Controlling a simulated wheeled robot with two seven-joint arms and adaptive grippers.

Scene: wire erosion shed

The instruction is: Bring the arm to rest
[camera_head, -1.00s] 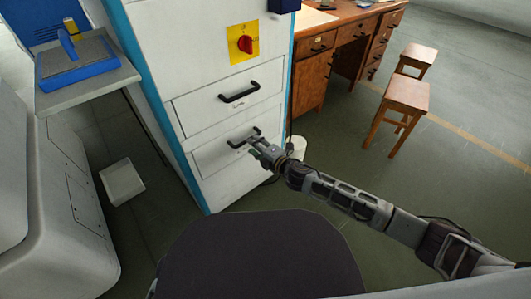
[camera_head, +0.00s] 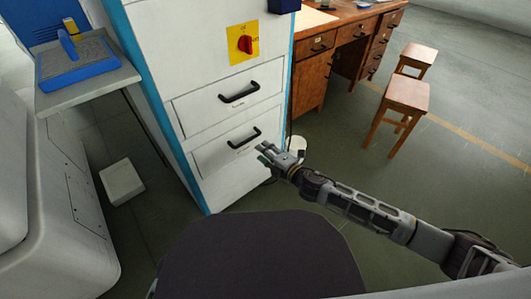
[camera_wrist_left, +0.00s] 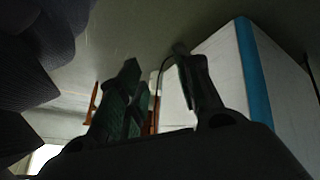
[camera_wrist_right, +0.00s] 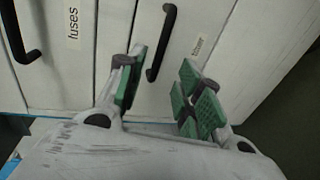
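My right gripper (camera_head: 264,152) is open and empty in front of the lower drawer of the white cabinet, below and to the right of its black handle (camera_head: 244,138). In the right wrist view its green-padded fingers (camera_wrist_right: 162,88) are spread, with the lower handle (camera_wrist_right: 160,42) beyond them and no contact visible. The lower drawer (camera_head: 215,157) and upper drawer (camera_head: 200,110) both look shut. My left gripper (camera_wrist_left: 162,95) shows only in the left wrist view, dark, with its fingers apart and nothing between them.
The upper drawer has a black handle (camera_head: 239,93), and a red switch (camera_head: 245,44) sits above it. A wooden desk (camera_head: 312,75) and stools (camera_head: 403,97) stand to the right. A white bin (camera_head: 298,146) is behind my right wrist. A white box (camera_head: 122,182) lies on the left floor.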

